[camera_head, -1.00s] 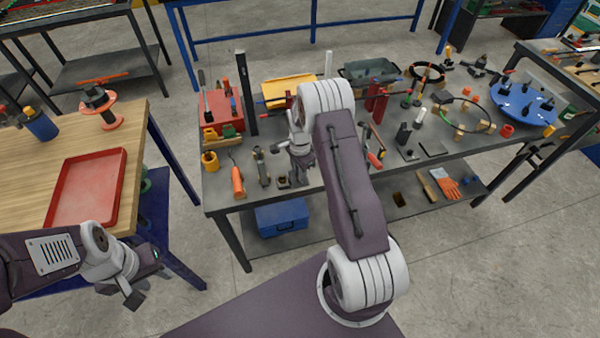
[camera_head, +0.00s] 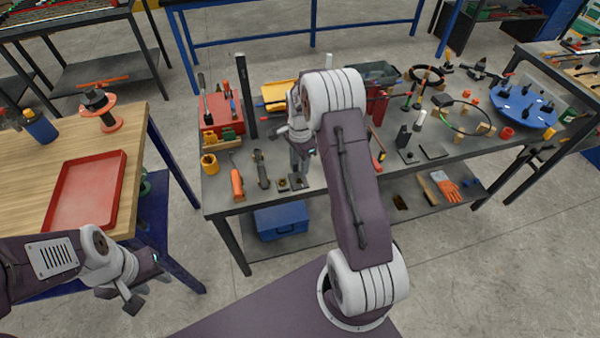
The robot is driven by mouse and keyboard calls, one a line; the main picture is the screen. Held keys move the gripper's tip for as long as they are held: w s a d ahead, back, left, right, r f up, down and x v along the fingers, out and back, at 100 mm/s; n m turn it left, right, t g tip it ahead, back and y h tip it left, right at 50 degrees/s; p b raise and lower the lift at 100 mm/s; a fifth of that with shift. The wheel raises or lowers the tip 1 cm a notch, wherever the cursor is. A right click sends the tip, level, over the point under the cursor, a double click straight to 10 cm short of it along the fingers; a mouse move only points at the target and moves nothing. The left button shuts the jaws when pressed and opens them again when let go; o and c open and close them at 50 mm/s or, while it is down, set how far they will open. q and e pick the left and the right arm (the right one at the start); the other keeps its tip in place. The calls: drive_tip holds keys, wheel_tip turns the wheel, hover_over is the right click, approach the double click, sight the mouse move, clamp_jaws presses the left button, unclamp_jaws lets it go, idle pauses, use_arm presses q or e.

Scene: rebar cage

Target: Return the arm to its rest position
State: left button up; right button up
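My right arm (camera_head: 350,190) reaches forward over the grey workbench, with its elbow raised high. My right gripper (camera_head: 299,181) points down near the bench's front edge, right of an orange-handled tool (camera_head: 236,182). It is small and partly behind its wrist, so I cannot tell its opening or whether it touches the small dark parts by it. My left gripper (camera_head: 145,290) is at the lower left, in front of the wooden table and below the red tray (camera_head: 112,188). I see nothing held in it, but its finger gap is unclear.
The grey workbench (camera_head: 330,176) carries a red toolbox (camera_head: 210,121), a yellow bin (camera_head: 273,97) and a blue round plate (camera_head: 520,106). A dark upright post (camera_head: 246,97) stands left of my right arm. A blue case (camera_head: 282,220) is on the lower shelf. Floor in front is clear.

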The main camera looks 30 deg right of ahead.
wheel_tip(320, 180, up, 2)
drive_tip(key=shift+r, duration=0.2)
idle(0.3)
drive_tip(key=s+a+r+n+t, duration=0.1)
drive_tip(key=s+a+r+n, duration=0.2)
drive_tip(key=a+r, duration=0.5)
drive_tip(key=s+a+f+n, duration=0.1)
drive_tip(key=s+a+n, duration=0.1)
drive_tip(key=s+n, duration=0.5)
drive_tip(key=s+a+f+n, duration=0.2)
drive_tip(key=s+n, duration=0.5)
drive_tip(key=s, duration=0.1)
drive_tip(key=shift+s+f, duration=0.15)
drive_tip(key=shift+s, duration=0.25)
